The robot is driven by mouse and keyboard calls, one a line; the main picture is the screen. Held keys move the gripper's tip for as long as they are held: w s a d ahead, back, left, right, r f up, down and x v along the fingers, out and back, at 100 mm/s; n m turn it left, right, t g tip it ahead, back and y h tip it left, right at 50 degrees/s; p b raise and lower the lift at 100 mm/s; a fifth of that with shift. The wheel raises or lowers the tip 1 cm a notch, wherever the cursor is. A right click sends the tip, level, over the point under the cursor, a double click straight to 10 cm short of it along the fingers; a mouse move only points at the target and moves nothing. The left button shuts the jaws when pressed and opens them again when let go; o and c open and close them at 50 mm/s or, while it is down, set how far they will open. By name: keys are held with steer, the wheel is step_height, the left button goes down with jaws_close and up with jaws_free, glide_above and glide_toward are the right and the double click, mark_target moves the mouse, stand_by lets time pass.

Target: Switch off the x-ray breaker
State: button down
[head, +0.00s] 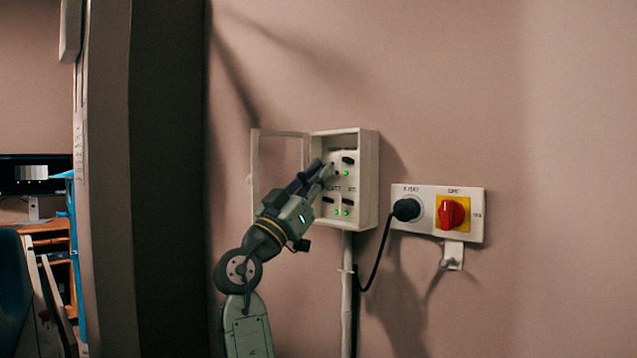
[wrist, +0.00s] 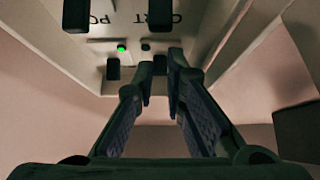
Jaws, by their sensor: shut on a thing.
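The white breaker box (head: 368,184) hangs on the wall, its clear-fronted door (head: 255,180) swung open to the left. My gripper (head: 328,168) reaches into it from the lower left, at the upper left breaker. In the wrist view, my gripper's fingertips (wrist: 160,68) are closed around a black breaker switch (wrist: 160,62). The head view hides this switch behind the fingers, and I cannot read its label. The upper right switch (head: 348,160) has a green light under it. Two lower switches (head: 328,200) (head: 348,202) sit below. No lit lamp shows at the gripped switch.
Right of the box, a wall panel (head: 427,228) carries a plugged-in black plug (head: 406,209) and a red rotary switch (head: 452,213) on yellow. A black cable (head: 378,260) hangs from the plug. A conduit (head: 347,290) runs down below the box. A dark wall edge stands to the left.

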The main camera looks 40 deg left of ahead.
stand_by(0.4)
steer(key=c, duration=1.9)
jaws_free()
steer(key=shift+s, duration=0.1)
steer(key=v, duration=1.2)
steer(key=shift+f, duration=0.1)
